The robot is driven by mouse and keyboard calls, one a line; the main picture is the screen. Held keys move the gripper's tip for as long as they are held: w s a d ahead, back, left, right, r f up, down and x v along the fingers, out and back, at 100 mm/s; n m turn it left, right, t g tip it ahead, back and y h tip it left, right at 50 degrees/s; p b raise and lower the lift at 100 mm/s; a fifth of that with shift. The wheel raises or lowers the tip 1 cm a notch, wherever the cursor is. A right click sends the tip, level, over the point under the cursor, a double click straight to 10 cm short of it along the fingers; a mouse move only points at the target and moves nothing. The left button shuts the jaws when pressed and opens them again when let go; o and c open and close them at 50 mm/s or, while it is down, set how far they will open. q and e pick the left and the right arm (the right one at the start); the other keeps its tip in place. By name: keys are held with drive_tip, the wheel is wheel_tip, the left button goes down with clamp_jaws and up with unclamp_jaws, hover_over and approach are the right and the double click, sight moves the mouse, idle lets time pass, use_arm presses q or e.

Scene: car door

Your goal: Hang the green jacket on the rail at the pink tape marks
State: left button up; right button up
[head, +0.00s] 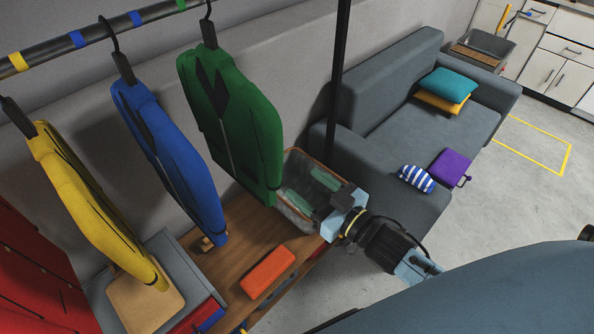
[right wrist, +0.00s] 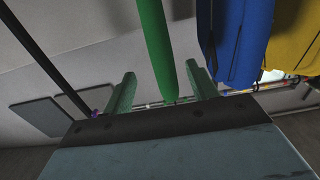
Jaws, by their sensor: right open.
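The green jacket (head: 232,115) hangs on a dark hanger by the rail's (head: 100,28) right visible end, with its hook near a green tape mark. My right gripper (head: 302,184) is open and empty, just right of the jacket's lower part. In the right wrist view, the green jacket (right wrist: 155,50) shows edge-on as a narrow strip between the two open fingers; I cannot tell how deep it sits between them. My left gripper is out of view.
A blue jacket (head: 168,155) and a yellow jacket (head: 90,200) hang left of the green one. Below are a wooden bench (head: 235,255) with an orange box (head: 268,272) and a basket (head: 292,222). A black pole (head: 338,75) stands beside the grey sofa (head: 385,95).

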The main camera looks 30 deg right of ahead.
sight(268, 157)
drive_tip(key=p+x, duration=0.1)
drive_tip(key=x, duration=1.2)
drive_tip(key=shift+f, duration=0.15)
